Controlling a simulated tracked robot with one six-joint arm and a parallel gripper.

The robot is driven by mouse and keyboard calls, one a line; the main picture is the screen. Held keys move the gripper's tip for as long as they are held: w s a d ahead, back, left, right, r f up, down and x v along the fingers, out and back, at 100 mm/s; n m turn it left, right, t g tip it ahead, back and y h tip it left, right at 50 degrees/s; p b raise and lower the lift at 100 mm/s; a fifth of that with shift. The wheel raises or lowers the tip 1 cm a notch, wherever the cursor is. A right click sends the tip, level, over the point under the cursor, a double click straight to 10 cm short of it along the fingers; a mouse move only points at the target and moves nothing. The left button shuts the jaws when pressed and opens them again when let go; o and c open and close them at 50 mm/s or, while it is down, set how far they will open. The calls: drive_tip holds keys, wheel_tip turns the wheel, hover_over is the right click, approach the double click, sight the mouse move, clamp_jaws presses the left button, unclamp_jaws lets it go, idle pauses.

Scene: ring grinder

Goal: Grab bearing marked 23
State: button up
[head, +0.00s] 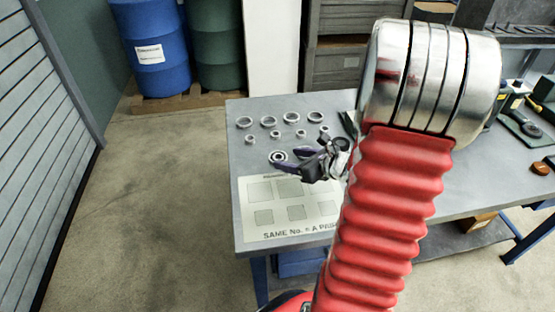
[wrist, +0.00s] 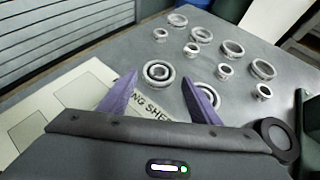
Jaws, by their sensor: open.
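My gripper (head: 284,160) is open and empty above the grey table, its two purple fingers apart; they also show in the wrist view (wrist: 158,80). A bearing (wrist: 158,72) with a dark ring between its inner and outer races lies flat on the table, seen between the fingertips. It shows in the head view (head: 278,156) beside the fingers. A second bearing (wrist: 207,96) is partly hidden behind the right finger in the wrist view. I cannot read a number on either bearing.
Larger rings (wrist: 202,34) and smaller rings (wrist: 191,49) stand in two rows farther back on the table. A pale sheet (head: 285,230) with grey squares lies at the front left. A dark round object (wrist: 279,138) is at the wrist view's right. Tools crowd the table's right side.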

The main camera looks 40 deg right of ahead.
sight(275, 156)
drive_tip(key=x, duration=0.4)
drive_tip(key=shift+w+a+f, duration=0.1)
drive_tip(key=shift+w+f, duration=0.05)
drive_tip(key=shift+w, duration=0.2)
drive_tip(key=c, duration=1)
drive_tip(key=shift+r, duration=5.05)
